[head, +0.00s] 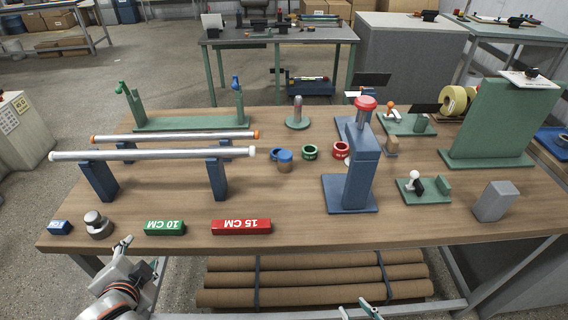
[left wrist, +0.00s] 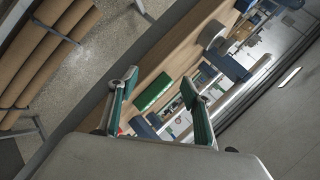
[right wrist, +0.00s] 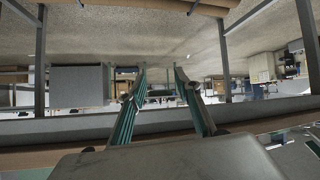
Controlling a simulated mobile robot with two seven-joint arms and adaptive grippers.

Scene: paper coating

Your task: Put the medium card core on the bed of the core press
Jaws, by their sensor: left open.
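The core press is the blue stand (head: 362,180) with a red knob (head: 366,103), right of the table's middle. Its blue base plate (head: 335,200) looks bare in front. Small rings stand left of it: blue (head: 277,154), green (head: 310,152) and red (head: 341,150). A brown piece with a blue top (head: 285,166) stands beside the blue ring. I cannot tell which is the medium card core. My left gripper (head: 142,256) is open and empty at the front left edge; its fingers also show in the left wrist view (left wrist: 160,78). My right gripper (head: 358,309) is open and empty, below the front edge.
A green 10 CM block (head: 165,228), a red 15 CM block (head: 241,227) and a metal weight (head: 97,225) lie along the front edge. Long metal rods (head: 155,153) rest on blue stands at the left. A grey block (head: 495,201) and green fixture (head: 424,190) stand right.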

